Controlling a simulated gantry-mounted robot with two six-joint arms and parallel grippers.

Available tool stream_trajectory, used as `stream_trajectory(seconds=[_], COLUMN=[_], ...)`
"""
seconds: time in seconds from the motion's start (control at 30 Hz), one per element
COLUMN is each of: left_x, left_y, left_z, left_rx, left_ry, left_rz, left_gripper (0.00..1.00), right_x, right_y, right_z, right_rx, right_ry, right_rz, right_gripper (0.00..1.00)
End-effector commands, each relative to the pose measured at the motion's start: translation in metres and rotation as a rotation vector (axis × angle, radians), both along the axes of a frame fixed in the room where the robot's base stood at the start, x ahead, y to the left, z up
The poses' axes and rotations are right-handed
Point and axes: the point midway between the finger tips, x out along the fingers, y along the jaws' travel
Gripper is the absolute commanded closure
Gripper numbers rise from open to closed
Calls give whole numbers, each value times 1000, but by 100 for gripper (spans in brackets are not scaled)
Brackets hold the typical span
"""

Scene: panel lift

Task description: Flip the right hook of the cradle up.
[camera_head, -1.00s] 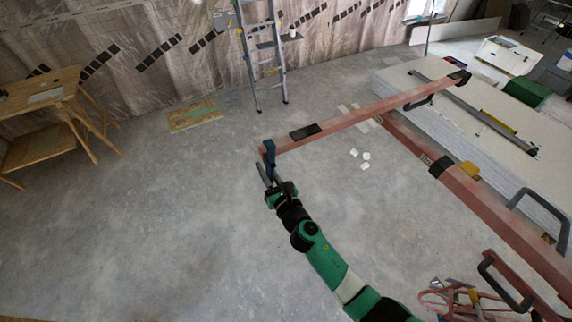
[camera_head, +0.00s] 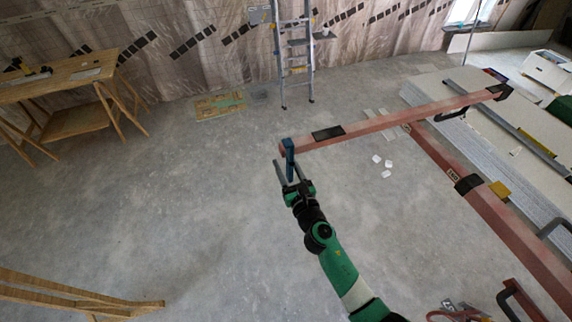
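The cradle is a red frame of long bars (camera_head: 375,125). A blue hook (camera_head: 289,152) sits at the left end of its cross bar, its long part pointing down in the picture. My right gripper (camera_head: 291,170), on the green arm, is just below that bar end. Its grey fingers look apart, one on each side of the hook's lower part; I cannot tell whether they touch it. My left gripper is not in view.
A stack of pale panels (camera_head: 480,130) lies at the right. A stepladder (camera_head: 293,55) stands by the covered wall, a wooden table (camera_head: 65,78) at the left. A wooden trestle (camera_head: 80,298) shows at lower left. The floor left of my arm is clear.

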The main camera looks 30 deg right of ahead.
Motion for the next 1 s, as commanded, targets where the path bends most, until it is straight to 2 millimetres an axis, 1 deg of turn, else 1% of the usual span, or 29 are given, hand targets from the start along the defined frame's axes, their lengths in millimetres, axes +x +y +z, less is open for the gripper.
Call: stream_trajectory(seconds=[0.23,0.37,0.47,0.6,0.7,0.8,0.9,1.0], left_x=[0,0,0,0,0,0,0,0], left_y=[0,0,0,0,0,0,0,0], left_z=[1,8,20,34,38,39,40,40], left_rx=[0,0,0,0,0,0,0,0], left_ry=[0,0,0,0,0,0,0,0], left_rz=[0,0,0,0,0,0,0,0], left_gripper=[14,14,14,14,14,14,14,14], right_x=[-1,-10,-28,-63,-86,-103,-113,-116], right_y=[0,1,3,6,9,11,11,12], right_z=[0,2,4,4,2,0,0,0], right_rx=[1,2,1,0,0,0,1,1], right_ry=[1,2,3,3,3,3,1,1], right_rz=[0,0,0,0,2,0,0,0], right_gripper=[52,52,52,52,52,52,52,52])
